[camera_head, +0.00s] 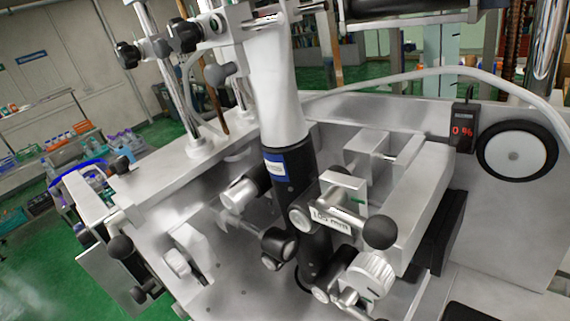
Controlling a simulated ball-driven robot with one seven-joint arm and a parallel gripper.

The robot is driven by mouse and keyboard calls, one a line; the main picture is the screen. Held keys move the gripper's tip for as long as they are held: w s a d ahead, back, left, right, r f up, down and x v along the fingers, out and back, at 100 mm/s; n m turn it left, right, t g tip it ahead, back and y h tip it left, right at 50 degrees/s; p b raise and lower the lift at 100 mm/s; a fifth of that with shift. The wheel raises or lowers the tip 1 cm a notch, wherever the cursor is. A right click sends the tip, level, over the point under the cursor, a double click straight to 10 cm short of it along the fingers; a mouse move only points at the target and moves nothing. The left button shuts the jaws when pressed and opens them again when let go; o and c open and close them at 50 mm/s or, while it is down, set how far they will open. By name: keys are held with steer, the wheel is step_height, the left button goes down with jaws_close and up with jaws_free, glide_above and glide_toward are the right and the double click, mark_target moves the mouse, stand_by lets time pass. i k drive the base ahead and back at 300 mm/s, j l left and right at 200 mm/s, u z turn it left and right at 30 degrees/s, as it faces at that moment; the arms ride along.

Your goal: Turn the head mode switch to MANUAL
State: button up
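No label reading MANUAL and no plainly marked mode switch is legible in the head camera view. A pale ribbed round knob (371,275) with a short dark mark on its face sits low, right of centre; I cannot tell whether it is the head mode switch. My gripper does not show, so its opening and its distance from the knob are hidden.
A white tapering piece above a black cylinder (296,190) stands mid-view. A black ball handle (380,232) and a "105 mm" plate (332,220) crowd the knob.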

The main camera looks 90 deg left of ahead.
mark_target(84, 236)
steer(key=u, duration=3.05)
steer(key=k+l+u, duration=0.2)
steer(key=l, duration=0.15)
